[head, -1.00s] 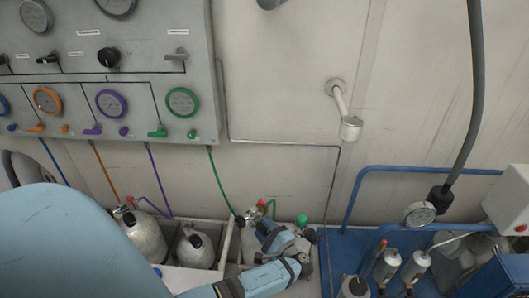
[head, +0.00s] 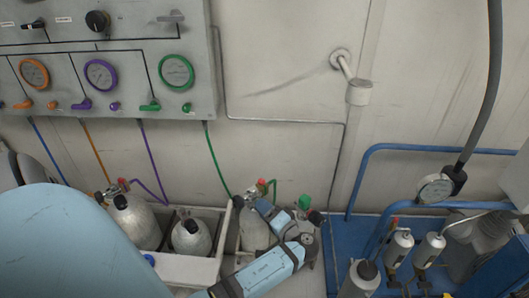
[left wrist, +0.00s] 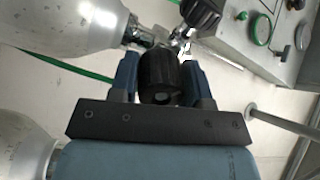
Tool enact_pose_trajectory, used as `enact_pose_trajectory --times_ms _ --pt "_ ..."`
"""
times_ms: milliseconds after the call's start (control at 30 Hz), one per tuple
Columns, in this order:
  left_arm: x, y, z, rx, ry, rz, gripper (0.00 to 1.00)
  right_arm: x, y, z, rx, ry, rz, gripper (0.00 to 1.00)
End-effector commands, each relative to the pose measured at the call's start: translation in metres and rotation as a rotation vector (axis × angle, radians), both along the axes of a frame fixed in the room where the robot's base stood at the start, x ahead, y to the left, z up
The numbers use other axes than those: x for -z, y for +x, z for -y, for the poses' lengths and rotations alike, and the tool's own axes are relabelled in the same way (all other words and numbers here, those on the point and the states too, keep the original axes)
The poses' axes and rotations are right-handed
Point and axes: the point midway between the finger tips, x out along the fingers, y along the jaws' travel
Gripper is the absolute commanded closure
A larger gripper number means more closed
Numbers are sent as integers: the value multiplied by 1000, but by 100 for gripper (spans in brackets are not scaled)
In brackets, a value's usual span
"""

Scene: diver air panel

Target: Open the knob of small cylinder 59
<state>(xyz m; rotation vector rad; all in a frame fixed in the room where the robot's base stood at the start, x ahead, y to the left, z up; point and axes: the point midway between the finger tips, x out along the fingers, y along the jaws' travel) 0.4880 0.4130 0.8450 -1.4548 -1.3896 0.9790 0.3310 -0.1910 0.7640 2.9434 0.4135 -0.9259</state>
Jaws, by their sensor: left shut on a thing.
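In the left wrist view, my left gripper (left wrist: 159,80) is shut on a black ribbed knob (left wrist: 160,72), with one blue finger on each side of it. The knob sits at the metal valve of a grey-white cylinder (left wrist: 75,22). In the head view, my left gripper (head: 283,213) is at the valve of a small grey cylinder (head: 252,232) beside the white crate. My arm hides part of this cylinder and the held knob. No number is readable on it. My right gripper is not in view.
A white crate (head: 185,268) with two grey cylinders stands to the left. A second black knob (left wrist: 201,14) is close above the held one. Green hose (head: 217,160) runs up to the gauge panel (head: 125,55). A blue frame (head: 440,150) stands on the right.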

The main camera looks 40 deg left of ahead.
Motion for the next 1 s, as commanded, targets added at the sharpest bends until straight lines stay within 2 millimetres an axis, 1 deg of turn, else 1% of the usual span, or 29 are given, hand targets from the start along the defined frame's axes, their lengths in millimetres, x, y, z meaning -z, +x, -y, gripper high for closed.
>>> enact_pose_trajectory --times_ms 33,333,867,900,1000 --pt "4 0 0 0 -2 27 80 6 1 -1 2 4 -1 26" --pt "2 0 0 -2 -15 135 80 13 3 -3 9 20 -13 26" --pt "1 0 0 -1 -17 158 80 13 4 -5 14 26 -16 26" --pt "1 0 0 -1 -17 158 52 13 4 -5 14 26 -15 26" --pt "1 0 0 -1 -17 158 31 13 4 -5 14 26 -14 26"
